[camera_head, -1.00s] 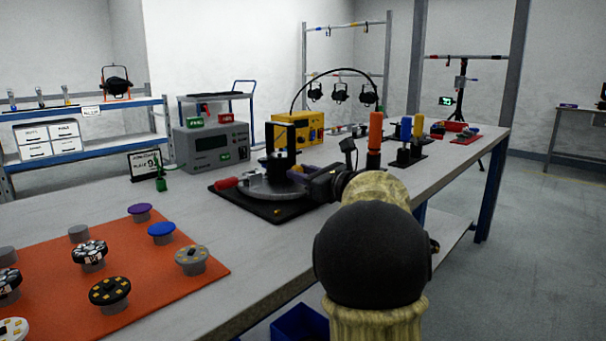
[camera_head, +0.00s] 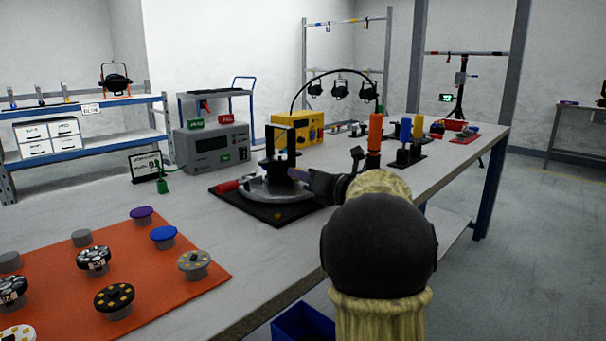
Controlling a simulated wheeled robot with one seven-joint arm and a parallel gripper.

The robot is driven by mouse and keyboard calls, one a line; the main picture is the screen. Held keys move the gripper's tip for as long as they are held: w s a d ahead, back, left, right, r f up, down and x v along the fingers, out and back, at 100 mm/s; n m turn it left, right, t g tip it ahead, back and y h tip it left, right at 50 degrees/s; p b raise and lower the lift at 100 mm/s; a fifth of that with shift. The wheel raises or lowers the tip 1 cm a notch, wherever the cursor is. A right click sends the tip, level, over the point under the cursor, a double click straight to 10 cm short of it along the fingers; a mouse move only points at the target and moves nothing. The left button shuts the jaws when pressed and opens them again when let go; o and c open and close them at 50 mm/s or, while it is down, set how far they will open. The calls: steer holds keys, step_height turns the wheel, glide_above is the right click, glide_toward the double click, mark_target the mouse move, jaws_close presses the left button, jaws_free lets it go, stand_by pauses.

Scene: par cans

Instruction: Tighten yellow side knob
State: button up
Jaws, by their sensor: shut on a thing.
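A round grey metal fixture (camera_head: 262,189) with a dark upright bracket (camera_head: 291,148) stands on a black base plate on the bench. My gripper (camera_head: 297,174) reaches in from the right at the fixture's right side, beside the bracket. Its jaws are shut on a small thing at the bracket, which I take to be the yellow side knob. The knob itself is hidden by the jaws and bracket, so its seating cannot be seen. A red handle (camera_head: 228,186) sticks out at the fixture's left. A small yellow mark shows on the base plate (camera_head: 250,208).
An orange mat (camera_head: 200,285) with several round knobs lies front left. A grey tester (camera_head: 211,148) and a yellow box (camera_head: 297,130) stand behind the fixture. Upright orange, blue and yellow handles (camera_head: 374,131) stand just beyond my wrist. My dark arm joint covers the bench's near edge.

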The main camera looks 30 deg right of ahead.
steer(key=shift+d, duration=0.1)
stand_by(0.3)
steer(key=o, duration=1)
steer(key=p+v, duration=0.4)
steer(key=v, duration=1.3)
steer(key=shift+s, duration=0.25)
